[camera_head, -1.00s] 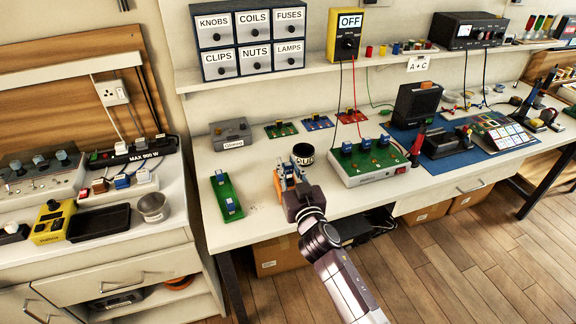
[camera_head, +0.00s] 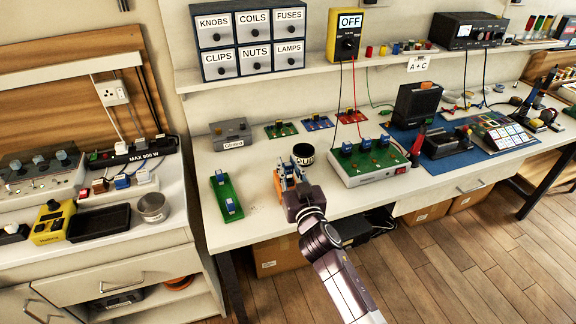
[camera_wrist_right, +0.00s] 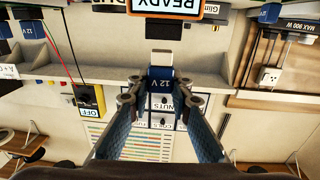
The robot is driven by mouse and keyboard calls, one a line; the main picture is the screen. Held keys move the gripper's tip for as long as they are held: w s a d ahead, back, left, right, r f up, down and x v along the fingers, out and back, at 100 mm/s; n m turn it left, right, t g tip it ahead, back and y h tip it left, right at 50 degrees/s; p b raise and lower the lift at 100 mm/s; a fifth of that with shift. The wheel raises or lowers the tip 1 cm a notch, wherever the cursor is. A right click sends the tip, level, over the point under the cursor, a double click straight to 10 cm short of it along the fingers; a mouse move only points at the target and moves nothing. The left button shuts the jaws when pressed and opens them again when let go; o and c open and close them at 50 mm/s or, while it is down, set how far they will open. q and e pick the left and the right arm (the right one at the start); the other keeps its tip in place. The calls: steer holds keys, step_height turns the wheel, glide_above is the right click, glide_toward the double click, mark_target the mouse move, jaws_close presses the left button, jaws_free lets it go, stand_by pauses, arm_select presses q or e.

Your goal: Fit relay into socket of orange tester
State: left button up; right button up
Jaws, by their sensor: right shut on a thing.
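My right gripper (camera_head: 287,176) is over the workbench front, left of the green tester board. In the right wrist view the gripper (camera_wrist_right: 161,98) is shut on a blue relay marked 12 V (camera_wrist_right: 160,85), with one finger on each side. A pale end of the relay points toward the top of that view. The orange tester shows as an orange-framed READY display (camera_wrist_right: 178,8) at the top edge, with a dark block (camera_wrist_right: 164,28) just below it. A gap shows between block and relay. In the head view the tester (camera_head: 278,186) is mostly hidden behind my gripper. My left gripper is out of view.
A black DUD cup (camera_head: 303,154) stands just behind my right gripper. A green board with blue relays (camera_head: 226,196) lies to the left. A white-sided unit with a green top (camera_head: 370,172) stands close on the right. Bare bench (camera_head: 255,165) lies between.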

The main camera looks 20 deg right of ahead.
steer(key=shift+f+b, duration=1)
steer(key=shift+f, duration=0.1)
steer(key=shift+f, duration=0.1)
steer(key=shift+f, duration=0.1)
steer(key=o, duration=1)
steer(key=shift+s, duration=0.15)
steer(key=s, duration=0.7)
steer(key=shift+s+a, duration=0.1)
steer(key=shift+s, duration=0.3)
